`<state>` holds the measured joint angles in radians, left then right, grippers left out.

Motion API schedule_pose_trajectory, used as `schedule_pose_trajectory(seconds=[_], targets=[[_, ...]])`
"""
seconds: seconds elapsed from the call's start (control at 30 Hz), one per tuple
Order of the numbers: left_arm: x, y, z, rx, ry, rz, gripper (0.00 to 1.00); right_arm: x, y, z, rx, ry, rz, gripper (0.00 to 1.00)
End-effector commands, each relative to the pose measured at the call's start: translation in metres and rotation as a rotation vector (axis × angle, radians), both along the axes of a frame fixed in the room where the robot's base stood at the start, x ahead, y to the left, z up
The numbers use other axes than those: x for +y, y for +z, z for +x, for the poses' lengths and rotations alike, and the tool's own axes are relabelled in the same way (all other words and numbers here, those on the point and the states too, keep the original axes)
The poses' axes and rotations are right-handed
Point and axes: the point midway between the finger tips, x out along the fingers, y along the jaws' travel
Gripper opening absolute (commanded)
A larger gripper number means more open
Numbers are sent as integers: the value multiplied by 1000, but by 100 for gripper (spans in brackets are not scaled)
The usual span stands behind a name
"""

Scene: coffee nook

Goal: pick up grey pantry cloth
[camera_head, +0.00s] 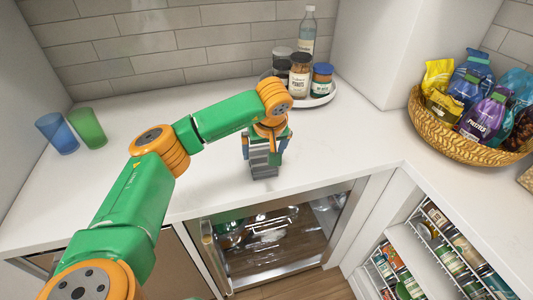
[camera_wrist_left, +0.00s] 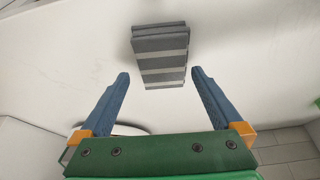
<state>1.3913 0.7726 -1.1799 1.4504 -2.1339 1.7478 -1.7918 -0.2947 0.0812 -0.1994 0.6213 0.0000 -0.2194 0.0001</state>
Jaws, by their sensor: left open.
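The grey pantry cloth (camera_head: 262,160) is a folded, striped grey bundle on the white counter near its front edge. In the left wrist view the cloth (camera_wrist_left: 160,55) lies beyond the fingertips, roughly centred between them. My left gripper (camera_wrist_left: 160,80) is open with its two blue fingers apart and nothing between them. In the head view the left gripper (camera_head: 266,150) hangs just above and behind the cloth and hides part of it. My right gripper is not in view.
A round tray (camera_head: 322,99) with jars and a bottle (camera_head: 307,32) stands behind the gripper. Blue (camera_head: 57,133) and green (camera_head: 88,127) cups stand at the left. A wicker basket (camera_head: 425,112) of snack bags is at the right. Counter around the cloth is clear.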

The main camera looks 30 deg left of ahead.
Motion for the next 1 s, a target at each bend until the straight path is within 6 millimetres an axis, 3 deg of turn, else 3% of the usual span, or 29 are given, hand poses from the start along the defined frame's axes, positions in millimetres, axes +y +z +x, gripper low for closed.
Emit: schedule_pose_trajectory(seconds=[0.07,0.2,0.4,0.47,0.67,1.0], targets=[[4,-11,0,7,2,0,100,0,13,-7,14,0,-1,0],[9,-32,6,4,3,-1,100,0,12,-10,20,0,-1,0],[9,-34,7,1,2,-2,100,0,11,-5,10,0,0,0],[9,-34,7,1,1,-3,86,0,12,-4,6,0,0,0],[9,-34,7,0,1,-4,32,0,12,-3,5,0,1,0],[9,-27,8,-4,2,-5,31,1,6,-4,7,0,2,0]])
